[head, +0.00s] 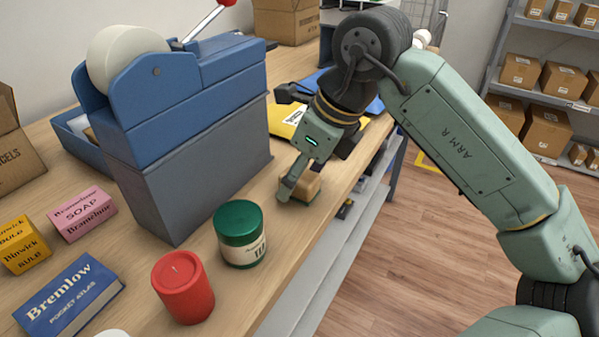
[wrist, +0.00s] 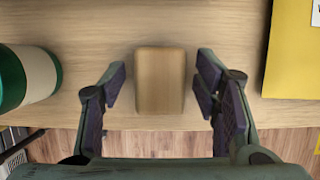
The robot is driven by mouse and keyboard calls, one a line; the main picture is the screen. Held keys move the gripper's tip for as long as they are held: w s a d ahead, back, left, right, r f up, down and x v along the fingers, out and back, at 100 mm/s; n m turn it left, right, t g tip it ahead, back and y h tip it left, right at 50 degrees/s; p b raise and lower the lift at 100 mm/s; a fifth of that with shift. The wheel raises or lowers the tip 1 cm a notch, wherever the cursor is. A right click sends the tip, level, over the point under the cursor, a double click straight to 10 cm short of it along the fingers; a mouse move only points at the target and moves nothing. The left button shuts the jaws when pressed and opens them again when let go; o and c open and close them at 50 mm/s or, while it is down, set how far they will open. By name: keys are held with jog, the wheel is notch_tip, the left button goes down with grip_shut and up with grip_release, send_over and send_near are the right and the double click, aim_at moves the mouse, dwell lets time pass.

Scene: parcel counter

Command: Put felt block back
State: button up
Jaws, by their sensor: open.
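The felt block (head: 303,187) is a small pale wooden block with a thin green layer along its bottom. It sits on the wooden counter (head: 225,292) near the front edge, right of the grey stand. In the wrist view the block (wrist: 160,82) shows from above as a rounded wooden rectangle. My gripper (head: 299,182) is open and low over it. In the wrist view the gripper's (wrist: 161,86) two dark pads stand left and right of the block, with a visible gap on each side. One finger partly hides the block in the head view.
A green jar (head: 240,236) and a red candle (head: 183,287) stand nearby. A blue tape dispenser (head: 180,85) on a grey stand (head: 200,175) rises to the left. A yellow envelope (wrist: 291,50) lies to the block's right in the wrist view. The counter edge drops to the floor.

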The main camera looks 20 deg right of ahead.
jog(key=v, duration=1.2)
jog(key=shift+b, duration=0.4)
